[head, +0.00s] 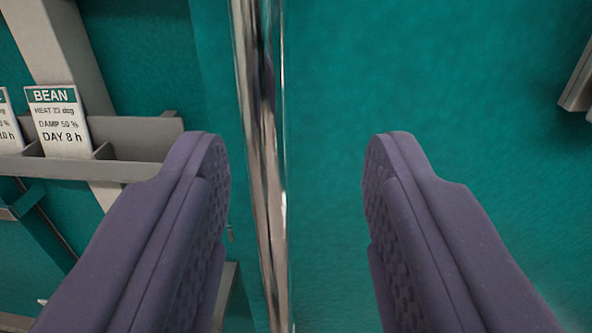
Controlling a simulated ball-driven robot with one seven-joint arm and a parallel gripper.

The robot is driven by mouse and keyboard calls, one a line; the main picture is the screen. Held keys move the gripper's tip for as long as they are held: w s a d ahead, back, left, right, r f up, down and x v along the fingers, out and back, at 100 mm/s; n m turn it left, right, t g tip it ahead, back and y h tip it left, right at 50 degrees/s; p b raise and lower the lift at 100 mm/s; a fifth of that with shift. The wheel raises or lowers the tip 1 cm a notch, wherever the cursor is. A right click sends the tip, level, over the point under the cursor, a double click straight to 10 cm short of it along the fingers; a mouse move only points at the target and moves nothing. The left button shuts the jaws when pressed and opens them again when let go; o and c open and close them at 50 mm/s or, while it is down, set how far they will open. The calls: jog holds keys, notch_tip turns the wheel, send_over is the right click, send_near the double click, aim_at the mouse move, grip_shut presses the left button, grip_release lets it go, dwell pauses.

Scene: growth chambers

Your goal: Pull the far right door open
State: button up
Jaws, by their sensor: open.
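My gripper (297,155) is open and empty, with its two dark purple padded fingers spread wide. A shiny upright metal bar (262,130) runs from the top to the bottom of the head view, between the fingers and nearer the left one. A thin pale edge runs along its right side. I cannot tell whether the bar is a door's handle or its edge trim, or whether it lies between the fingers in depth. No whole door shows, so I cannot tell which one is the far right door.
A teal surface (450,90) fills the right side and looks mostly bare. A grey metal piece (580,85) juts in at the right edge. At left, a grey holder (135,135) carries a white card (62,122) reading BEAN, with another card beside it.

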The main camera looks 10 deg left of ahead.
grip_shut()
dwell(0.3)
dwell(0.9)
grip_release()
jog(key=s+p, duration=0.1)
jog(key=s, duration=0.7)
jog(key=shift+d+p, duration=0.3)
jog(key=shift+d, duration=0.15)
